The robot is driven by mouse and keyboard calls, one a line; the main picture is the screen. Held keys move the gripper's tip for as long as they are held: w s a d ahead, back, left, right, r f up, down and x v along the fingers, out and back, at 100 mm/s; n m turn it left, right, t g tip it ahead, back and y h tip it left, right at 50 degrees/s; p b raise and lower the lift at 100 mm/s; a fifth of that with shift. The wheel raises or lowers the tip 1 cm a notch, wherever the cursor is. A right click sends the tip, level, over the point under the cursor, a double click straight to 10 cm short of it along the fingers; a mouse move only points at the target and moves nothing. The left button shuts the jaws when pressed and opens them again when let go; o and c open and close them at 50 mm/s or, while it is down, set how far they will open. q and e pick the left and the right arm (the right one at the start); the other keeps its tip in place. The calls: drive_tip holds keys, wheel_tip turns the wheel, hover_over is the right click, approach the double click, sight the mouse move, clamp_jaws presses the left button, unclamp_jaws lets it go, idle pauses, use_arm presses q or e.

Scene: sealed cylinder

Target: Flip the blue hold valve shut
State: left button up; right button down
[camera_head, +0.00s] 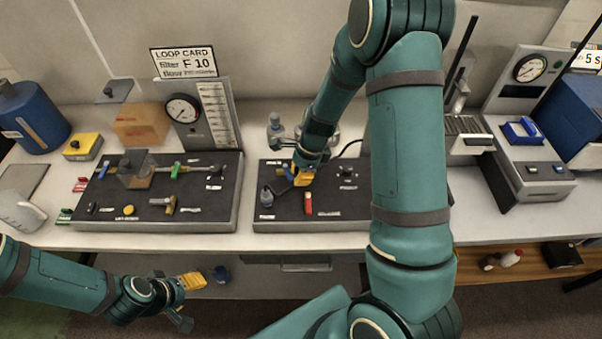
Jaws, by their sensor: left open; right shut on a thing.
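My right gripper (301,178), with yellow fingers, is low over the right black panel (335,208). It is shut on a small part there, mostly hidden by the fingers.
A red piece (308,204) lies on the right panel near the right gripper. A gauge board (200,115) stands behind the left panel.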

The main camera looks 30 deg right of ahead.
drive_tip(key=shift+a+m+p, duration=0.3)
drive_tip(key=shift+m+p, duration=0.05)
drive_tip(key=shift+m, duration=0.25)
idle(0.8)
drive_tip(key=shift+w, duration=0.2)
drive_tip(key=shift+w+r, duration=0.1)
drive_tip(key=shift+w, duration=0.05)
drive_tip(key=shift+w+a+p, duration=0.1)
drive_tip(key=shift+w+p, duration=0.2)
drive_tip(key=shift+w, duration=0.15)
